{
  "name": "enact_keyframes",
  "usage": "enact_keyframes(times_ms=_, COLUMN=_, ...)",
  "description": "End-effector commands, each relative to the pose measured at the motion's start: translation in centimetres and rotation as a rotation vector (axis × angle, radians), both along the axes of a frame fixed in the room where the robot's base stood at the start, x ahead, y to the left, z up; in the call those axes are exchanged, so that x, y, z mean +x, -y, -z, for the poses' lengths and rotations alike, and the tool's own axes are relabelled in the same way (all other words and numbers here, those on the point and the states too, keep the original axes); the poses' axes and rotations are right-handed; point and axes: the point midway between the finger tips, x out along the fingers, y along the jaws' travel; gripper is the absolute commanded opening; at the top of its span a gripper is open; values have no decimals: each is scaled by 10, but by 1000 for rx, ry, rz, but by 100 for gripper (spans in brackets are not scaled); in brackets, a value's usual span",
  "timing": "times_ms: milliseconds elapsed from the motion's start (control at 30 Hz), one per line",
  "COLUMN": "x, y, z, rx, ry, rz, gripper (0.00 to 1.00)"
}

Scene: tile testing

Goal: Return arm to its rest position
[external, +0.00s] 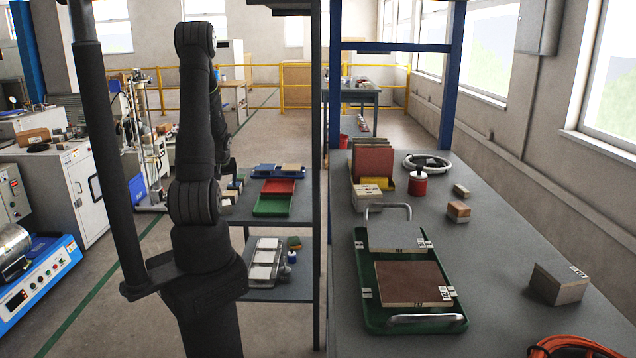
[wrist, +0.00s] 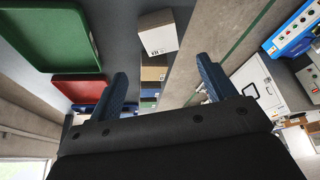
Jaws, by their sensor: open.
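My arm stands upright at left of centre in the external view, beside the shelf rack. My gripper (wrist: 164,84) shows in the wrist view as two blue fingers set wide apart, with nothing held between them. In the external view the gripper is mostly hidden behind my own dark arm links, so its exact place is unclear.
The shelf (external: 285,216) right of my arm holds red and green trays. The grey bench (external: 500,270) at right carries a green tray (external: 365,300) with two tiles, a block (external: 559,283) and an orange cable (external: 572,347). Lab machines (external: 40,275) stand at left.

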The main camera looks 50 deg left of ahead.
Motion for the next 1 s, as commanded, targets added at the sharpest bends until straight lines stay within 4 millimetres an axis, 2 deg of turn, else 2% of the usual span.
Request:
enact_keyframes(times_ms=567, x=1, y=-2, z=5, rx=-1, ry=-1, rz=0, gripper=76)
enact_keyframes(times_ms=1000, x=8, y=-20, z=54, rx=-1, ry=-2, rz=0, gripper=76)
